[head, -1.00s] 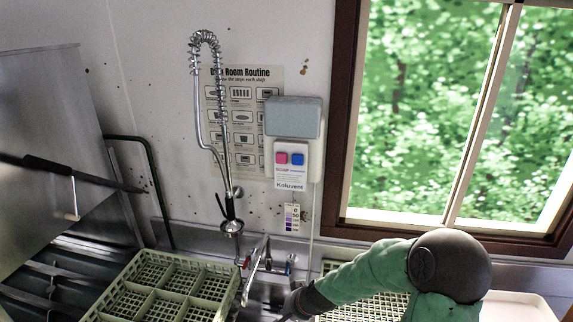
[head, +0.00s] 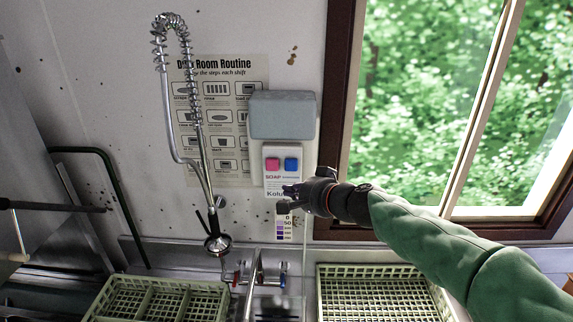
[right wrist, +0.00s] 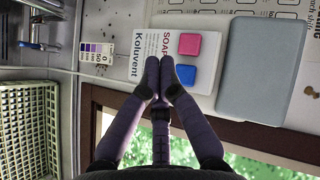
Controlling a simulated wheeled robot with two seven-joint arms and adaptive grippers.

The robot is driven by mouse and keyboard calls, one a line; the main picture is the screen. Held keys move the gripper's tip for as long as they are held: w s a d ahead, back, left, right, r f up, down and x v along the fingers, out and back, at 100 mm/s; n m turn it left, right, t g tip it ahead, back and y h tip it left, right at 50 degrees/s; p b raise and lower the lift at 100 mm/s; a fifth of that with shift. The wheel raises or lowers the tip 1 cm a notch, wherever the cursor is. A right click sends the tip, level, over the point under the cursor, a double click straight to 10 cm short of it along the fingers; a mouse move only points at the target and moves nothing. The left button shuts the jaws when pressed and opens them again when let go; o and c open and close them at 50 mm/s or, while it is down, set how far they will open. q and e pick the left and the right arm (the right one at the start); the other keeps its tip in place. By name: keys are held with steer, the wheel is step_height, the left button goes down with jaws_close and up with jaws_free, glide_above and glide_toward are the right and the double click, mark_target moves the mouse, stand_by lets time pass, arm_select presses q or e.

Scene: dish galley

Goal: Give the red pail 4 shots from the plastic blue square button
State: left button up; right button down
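The square blue button (head: 291,165) sits on the white soap dispenser (head: 270,182) on the wall, right of a pink-red square button (head: 272,164). In the right wrist view the blue button (right wrist: 182,76) is just right of my fingertips, beside the pink-red one (right wrist: 190,44). My right gripper (head: 290,192) is in front of the dispenser's lower part, a little below the blue button. Its fingers (right wrist: 160,72) are together and empty; I cannot tell whether they touch the dispenser. I see no red pail in either view. My left gripper is out of view.
A grey box (head: 283,116) is above the buttons. A spring hose with a spray head (head: 217,244) hangs to the left. Green racks (head: 160,300) (head: 380,285) flank the sink taps (head: 255,275). A window (head: 430,110) is at the right.

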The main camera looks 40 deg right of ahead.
mark_target(293, 170)
steer(key=shift+s, duration=0.1)
steer(key=shift+w+d, duration=1.45)
steer(key=shift+w, duration=0.3)
steer(key=shift+w+d, duration=1.4)
steer(key=shift+w, duration=0.3)
steer(key=shift+w+d, duration=0.1)
steer(key=shift+w+d, duration=0.15)
steer(key=shift+w, duration=0.05)
